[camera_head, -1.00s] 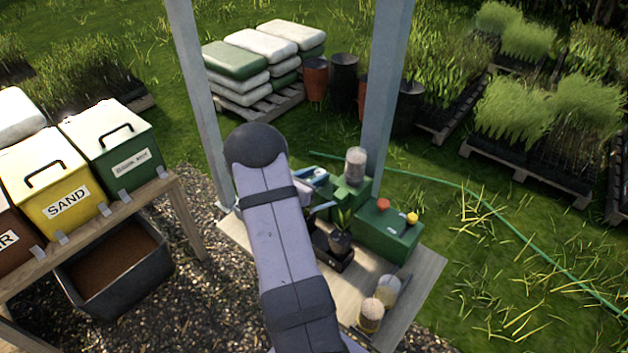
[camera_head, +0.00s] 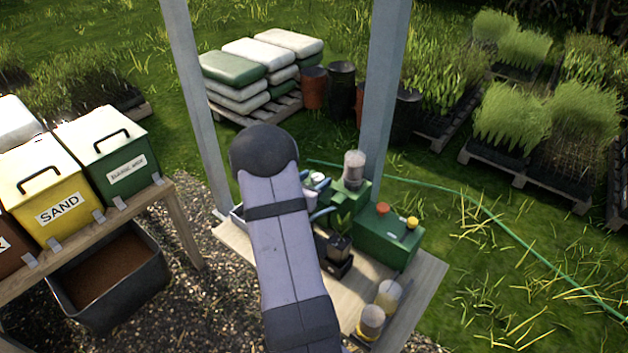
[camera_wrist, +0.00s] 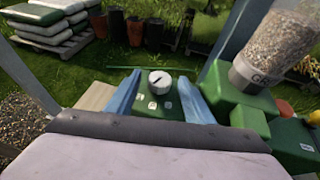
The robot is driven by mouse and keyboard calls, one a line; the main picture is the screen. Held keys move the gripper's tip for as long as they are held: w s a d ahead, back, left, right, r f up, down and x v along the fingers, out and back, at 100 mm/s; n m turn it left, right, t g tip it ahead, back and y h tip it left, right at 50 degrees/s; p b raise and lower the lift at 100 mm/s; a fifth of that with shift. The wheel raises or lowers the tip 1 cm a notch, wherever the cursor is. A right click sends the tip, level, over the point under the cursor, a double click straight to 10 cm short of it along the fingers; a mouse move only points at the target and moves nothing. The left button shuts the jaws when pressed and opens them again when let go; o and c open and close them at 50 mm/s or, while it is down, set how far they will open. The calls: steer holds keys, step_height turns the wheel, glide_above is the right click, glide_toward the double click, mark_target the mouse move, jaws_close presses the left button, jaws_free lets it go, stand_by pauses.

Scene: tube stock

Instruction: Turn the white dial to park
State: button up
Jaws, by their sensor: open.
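The white dial (camera_wrist: 160,82) sits on a green panel in the wrist view. It is round, with a dark pointer mark on its face. Small pale labels (camera_wrist: 152,105) lie around its near side; I cannot read them. My gripper (camera_wrist: 159,94) is open, its two blue fingers on the left and right of the dial with gaps showing on both sides. I cannot tell how far the fingertips are above the panel. In the head view my arm hides part of the bench, and a small white round shape beside the gripper may be the dial.
A clear hopper of grain-like stuff (camera_wrist: 278,45) stands close right of the fingers, on a green machine (camera_head: 375,245). A potted plant (camera_head: 340,240) and jars (camera_head: 372,322) stand on the wooden bench (camera_head: 428,285). Posts (camera_head: 385,95) rise behind; bins (camera_head: 60,200) stand left.

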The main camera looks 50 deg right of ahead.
steer(key=shift+a, duration=0.1)
steer(key=b+v, duration=0.2)
steer(key=v, duration=0.5)
steer(key=shift+r, duration=0.15)
